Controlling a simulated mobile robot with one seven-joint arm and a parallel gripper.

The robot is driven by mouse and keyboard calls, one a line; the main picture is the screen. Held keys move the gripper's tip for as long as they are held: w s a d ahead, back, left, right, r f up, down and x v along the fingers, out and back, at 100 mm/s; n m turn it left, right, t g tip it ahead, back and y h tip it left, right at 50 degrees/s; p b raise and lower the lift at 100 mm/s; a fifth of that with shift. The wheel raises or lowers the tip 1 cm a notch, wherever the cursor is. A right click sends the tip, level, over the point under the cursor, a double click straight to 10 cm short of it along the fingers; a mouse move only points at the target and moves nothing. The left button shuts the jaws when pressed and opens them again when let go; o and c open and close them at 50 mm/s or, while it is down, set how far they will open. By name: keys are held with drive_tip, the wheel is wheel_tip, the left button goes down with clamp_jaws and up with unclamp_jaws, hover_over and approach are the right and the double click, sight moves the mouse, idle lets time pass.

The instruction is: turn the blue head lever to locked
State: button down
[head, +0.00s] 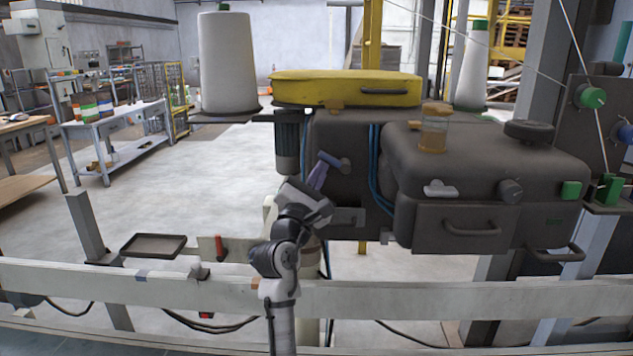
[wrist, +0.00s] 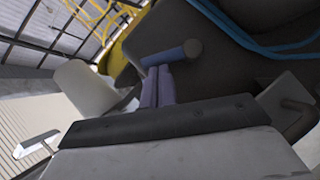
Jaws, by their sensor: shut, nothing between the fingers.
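The blue head lever (head: 331,159) is a short bar on the dark head of the machine, left of the blue hoses. It runs from a round hub at its right end up and to the left. My gripper (head: 320,168) is just below the lever's free left part. Its purple fingers (wrist: 159,71) are shut together and empty, tips at the lever's lower edge. I cannot tell whether they touch it. No lock marking is readable.
A yellow cover (head: 345,89) and a white thread cone (head: 228,65) are above. A dark housing (head: 490,170) with handles bulges out at the right. A pale rail (head: 450,299) crosses in front. A dark tray (head: 153,245) is at lower left.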

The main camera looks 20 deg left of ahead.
sight(323, 155)
drive_tip(key=r+m+h, duration=0.1)
drive_tip(key=m, duration=0.1)
drive_tip(key=m+g+h, duration=0.1)
drive_tip(key=m, duration=0.1)
drive_tip(key=shift+r+p, duration=0.4)
drive_tip(key=m+g+p, duration=0.1)
drive_tip(key=r+m+g+h+p, duration=0.1)
drive_tip(key=m, duration=0.1)
drive_tip(key=d+r+m+g+p, duration=0.1)
drive_tip(key=m, duration=0.1)
drive_tip(key=shift+w+r+h, duration=0.1)
drive_tip(key=shift+h, duration=0.2)
drive_tip(key=m+g+p, duration=0.1)
drive_tip(key=d+m+g+p, duration=0.1)
drive_tip(key=m+p, duration=0.1)
drive_tip(key=shift+w+r, duration=0.2)
drive_tip(key=shift+r, duration=0.2)
drive_tip(key=shift+d+r+p, duration=0.1)
drive_tip(key=shift+d+p, duration=0.05)
drive_tip(key=shift+p, duration=0.2)
